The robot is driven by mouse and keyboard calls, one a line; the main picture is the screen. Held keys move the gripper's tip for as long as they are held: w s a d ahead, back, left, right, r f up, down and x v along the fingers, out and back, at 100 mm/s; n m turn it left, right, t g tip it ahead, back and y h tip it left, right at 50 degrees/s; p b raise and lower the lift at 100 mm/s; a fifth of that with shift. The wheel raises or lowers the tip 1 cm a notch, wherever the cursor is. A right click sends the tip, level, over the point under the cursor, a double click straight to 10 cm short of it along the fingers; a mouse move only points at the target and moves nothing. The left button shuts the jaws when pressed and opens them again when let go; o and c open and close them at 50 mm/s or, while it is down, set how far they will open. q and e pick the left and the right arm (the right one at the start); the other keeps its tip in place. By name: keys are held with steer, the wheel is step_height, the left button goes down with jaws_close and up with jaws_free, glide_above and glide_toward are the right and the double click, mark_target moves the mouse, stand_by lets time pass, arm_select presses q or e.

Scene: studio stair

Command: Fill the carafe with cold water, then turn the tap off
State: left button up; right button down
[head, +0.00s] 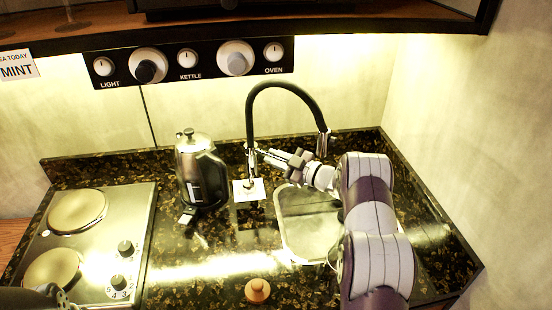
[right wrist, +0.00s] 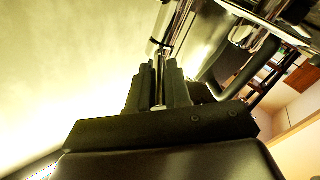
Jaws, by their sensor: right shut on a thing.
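The black arched tap (head: 290,88) stands at the back of the counter, its spout end hanging over the sink's back edge. My right gripper (head: 268,156) is at the tap's lower stem, shut on a thin metal rod (right wrist: 161,72) that looks like the tap lever. In the right wrist view the rod runs up between the fingers (right wrist: 158,88). A steel jug-like vessel (head: 190,160) with a lid and dark side stands upright left of the tap; I cannot tell whether it is the carafe. No running water can be made out.
The steel sink (head: 303,235) lies right of centre, partly behind my right arm. A hob (head: 105,225) with two plates is at the left. A small orange-brown knob-like thing (head: 258,290) lies at the front. A control panel (head: 190,64) hangs above the counter.

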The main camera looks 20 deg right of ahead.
steer(key=a+m+t+h+b, duration=0.1)
steer(key=h, duration=0.1)
steer(key=s+a+m+t+h, duration=0.1)
steer(key=m+h, duration=0.1)
steer(key=h, duration=0.1)
steer(key=shift+s+a+m+b, duration=0.1)
steer(key=shift+a+m+b, duration=0.1)
steer(key=shift+m+b, duration=0.15)
steer(key=c, duration=1.1)
jaws_free()
